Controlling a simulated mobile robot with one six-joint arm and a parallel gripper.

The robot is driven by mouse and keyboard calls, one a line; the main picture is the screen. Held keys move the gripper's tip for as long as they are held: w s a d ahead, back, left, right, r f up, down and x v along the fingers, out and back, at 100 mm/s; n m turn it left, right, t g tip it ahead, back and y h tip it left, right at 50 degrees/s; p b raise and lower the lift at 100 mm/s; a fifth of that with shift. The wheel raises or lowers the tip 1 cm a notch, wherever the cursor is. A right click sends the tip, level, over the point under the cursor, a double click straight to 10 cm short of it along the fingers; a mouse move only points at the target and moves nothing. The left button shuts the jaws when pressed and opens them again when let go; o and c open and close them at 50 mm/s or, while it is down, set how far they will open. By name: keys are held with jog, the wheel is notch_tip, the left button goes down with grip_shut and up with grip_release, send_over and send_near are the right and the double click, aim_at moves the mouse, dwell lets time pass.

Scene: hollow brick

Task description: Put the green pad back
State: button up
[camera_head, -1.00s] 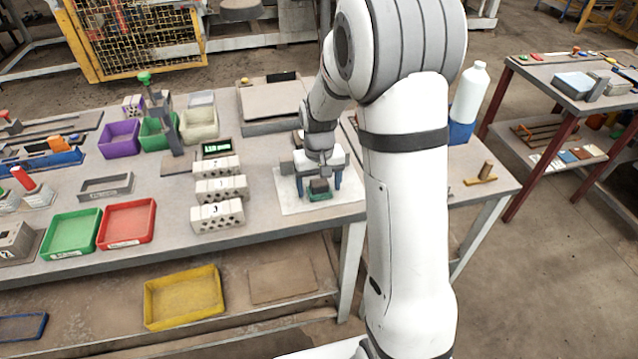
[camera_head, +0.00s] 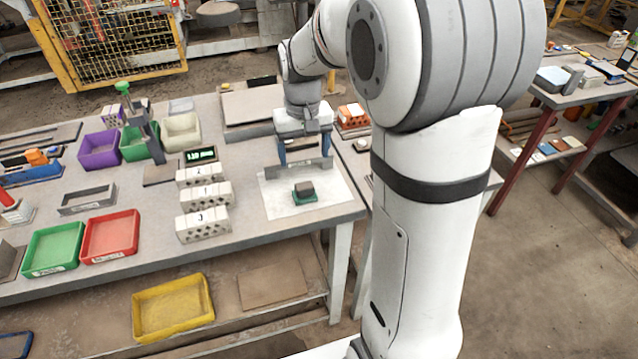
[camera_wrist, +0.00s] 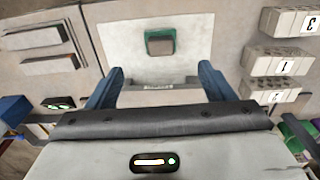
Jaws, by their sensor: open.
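The green pad (camera_head: 305,197) lies on a white mat (camera_head: 335,201) near the front right of the bench. A dark grey block (camera_head: 303,187) sits on the pad, so only the pad's edges show. In the wrist view the green pad (camera_wrist: 148,34) shows as a rim around the block, ahead of the fingers. My gripper (camera_head: 305,158) is open and empty, with blue fingers spread apart. It is beyond the pad, above the far edge of the mat, and apart from the pad. A grey bar (camera_head: 300,168) runs along that edge, below the fingers.
Several white numbered hollow bricks (camera_head: 203,228) stand left of the mat. Red (camera_head: 110,238) and green (camera_head: 52,250) trays lie farther left. Purple, green and cream bins (camera_head: 182,134) and a green-knobbed stand (camera_head: 148,135) are at the back.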

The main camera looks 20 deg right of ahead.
jog(key=s+r+t, duration=0.2)
jog(key=s, duration=1.8)
